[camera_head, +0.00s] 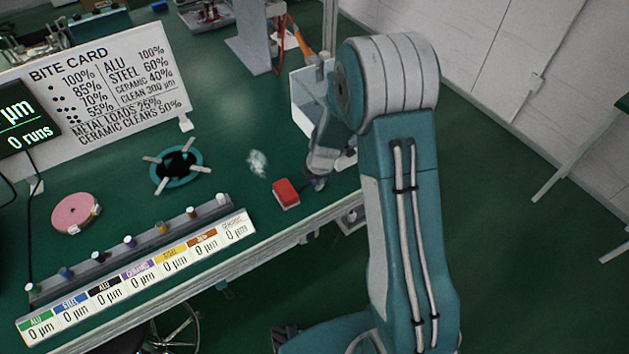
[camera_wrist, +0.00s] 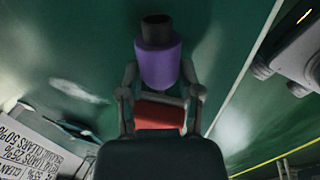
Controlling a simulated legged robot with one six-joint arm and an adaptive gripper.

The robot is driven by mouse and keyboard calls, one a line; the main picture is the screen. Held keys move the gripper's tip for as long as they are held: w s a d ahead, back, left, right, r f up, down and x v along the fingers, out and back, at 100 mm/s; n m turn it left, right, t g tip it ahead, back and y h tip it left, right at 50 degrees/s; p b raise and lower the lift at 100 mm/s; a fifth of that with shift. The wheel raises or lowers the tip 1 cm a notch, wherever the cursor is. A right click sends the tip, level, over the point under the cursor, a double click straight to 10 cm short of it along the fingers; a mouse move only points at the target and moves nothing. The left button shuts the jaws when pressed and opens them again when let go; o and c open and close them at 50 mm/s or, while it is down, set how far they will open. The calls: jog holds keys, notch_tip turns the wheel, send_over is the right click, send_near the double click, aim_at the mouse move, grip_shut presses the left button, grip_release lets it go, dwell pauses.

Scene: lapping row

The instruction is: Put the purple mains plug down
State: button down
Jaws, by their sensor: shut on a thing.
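The purple mains plug (camera_wrist: 158,66) shows in the wrist view as a purple cylinder with a dark round end. My gripper (camera_wrist: 159,84) is shut on it, one finger on each side. In the head view my gripper (camera_head: 318,182) is low over the green bench near its front edge, and only a small purple patch of the plug (camera_head: 319,186) shows. Whether the plug touches the bench is unclear. A red block (camera_head: 286,193) lies just left of my gripper; red (camera_wrist: 160,113) also shows between the fingers in the wrist view.
A white bin (camera_head: 302,112) stands behind my gripper, partly hidden by my arm. A teal ring stand (camera_head: 176,183), a pink disc (camera_head: 76,213), a row of labelled knobs (camera_head: 130,242) and the bite card (camera_head: 110,85) are to the left. A pale smudge (camera_head: 257,163) marks the bench.

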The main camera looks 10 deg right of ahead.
jog(key=shift+f, duration=0.4)
jog(key=shift+d, duration=0.1)
jog(key=shift+c, duration=1.4)
grip_release()
jog(key=shift+f, duration=0.1)
jog(key=s+r+m+t, duration=0.1)
jog(key=s+r+m, duration=0.45)
jog(key=r, duration=0.75)
jog(key=s+r+m+t, duration=0.1)
jog(key=s+r+m, duration=0.45)
jog(key=r, duration=0.75)
jog(key=s+r+m, duration=0.3)
jog(key=s+m, duration=0.2)
jog(key=s, duration=0.2)
jog(key=s+d+r+m+t+h, duration=0.1)
jog(key=s+r+m, duration=0.2)
jog(key=s+m, duration=0.2)
jog(key=s, duration=0.3)
jog(key=shift+s+m, duration=0.2)
jog(key=shift+m, duration=0.2)
